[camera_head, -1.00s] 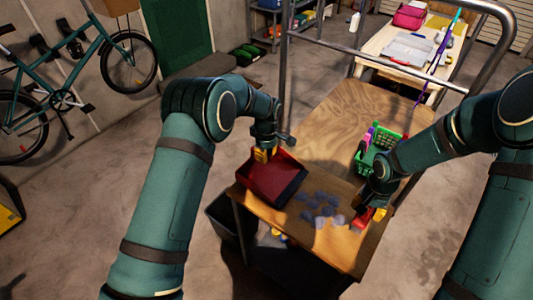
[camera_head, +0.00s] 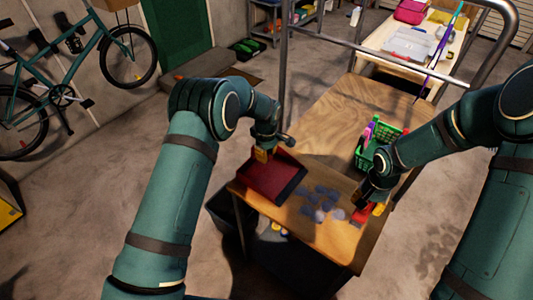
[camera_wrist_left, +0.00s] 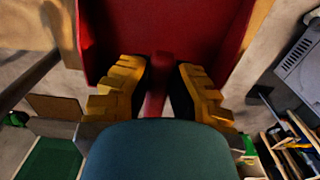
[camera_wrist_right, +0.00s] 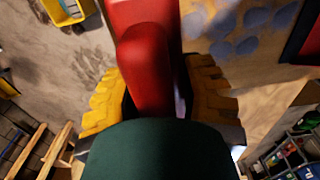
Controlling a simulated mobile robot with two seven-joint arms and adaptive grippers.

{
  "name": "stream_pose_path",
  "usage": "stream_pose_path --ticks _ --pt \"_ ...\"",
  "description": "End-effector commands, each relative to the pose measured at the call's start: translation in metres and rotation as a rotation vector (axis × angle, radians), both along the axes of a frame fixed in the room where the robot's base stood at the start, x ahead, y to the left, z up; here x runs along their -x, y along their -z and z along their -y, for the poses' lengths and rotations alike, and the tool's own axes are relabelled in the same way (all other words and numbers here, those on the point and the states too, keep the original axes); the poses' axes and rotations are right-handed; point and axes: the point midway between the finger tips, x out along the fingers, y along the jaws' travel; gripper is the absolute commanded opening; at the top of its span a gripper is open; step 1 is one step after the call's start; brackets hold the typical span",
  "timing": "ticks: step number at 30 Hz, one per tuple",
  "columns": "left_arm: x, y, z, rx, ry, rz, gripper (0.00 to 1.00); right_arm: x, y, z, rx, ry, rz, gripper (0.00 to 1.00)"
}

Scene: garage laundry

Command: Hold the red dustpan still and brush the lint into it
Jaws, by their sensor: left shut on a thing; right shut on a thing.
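The red dustpan (camera_head: 270,177) lies on the near left part of the wooden bench, its dark lip toward the lint. My left gripper (camera_head: 262,154) is shut on its handle, which also shows between the yellow fingers in the left wrist view (camera_wrist_left: 158,88). The grey-blue lint (camera_head: 320,201) lies in several tufts on the wood, right of the dustpan. My right gripper (camera_head: 372,202) is shut on a red brush (camera_head: 361,214) at the right of the lint. The brush's red handle fills the right wrist view (camera_wrist_right: 147,70); its bristles are hidden.
A green basket (camera_head: 370,156) with things in it stands on the bench behind my right gripper. A metal rail (camera_head: 284,80) rises along the bench's left side. Dark bins (camera_head: 225,214) stand below. The bench's middle (camera_head: 345,115) is clear.

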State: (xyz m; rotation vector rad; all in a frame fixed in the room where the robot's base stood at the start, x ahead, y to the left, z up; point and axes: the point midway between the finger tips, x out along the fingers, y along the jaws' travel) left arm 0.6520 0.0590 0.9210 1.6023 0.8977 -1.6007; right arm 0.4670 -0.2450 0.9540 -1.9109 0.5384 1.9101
Motion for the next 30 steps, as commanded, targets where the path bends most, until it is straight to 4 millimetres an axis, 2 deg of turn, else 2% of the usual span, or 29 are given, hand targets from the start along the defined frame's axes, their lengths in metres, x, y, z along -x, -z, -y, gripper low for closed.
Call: stream_pose_path --ticks 11,12,13,30 --pt "0.0 0.003 0.0002 0.0 0.0 0.0 0.0 -0.0001 -0.0001 0.0 0.0 0.0 0.0 0.01" --pt "-0.0001 0.0027 0.0002 0.001 0.0 0.001 0.35 -0.0001 -0.0001 0.0 0.0 0.0 0.0 0.01" --pt "-0.0001 0.0027 0.0002 0.0 0.0 0.0 0.45 -0.0001 -0.0001 0.0 0.0 0.0 0.0 0.01" --pt "0.0001 0.0028 0.0002 0.0 0.0 0.0 0.45 -0.0001 -0.0001 0.0 0.0 0.0 0.0 0.01"
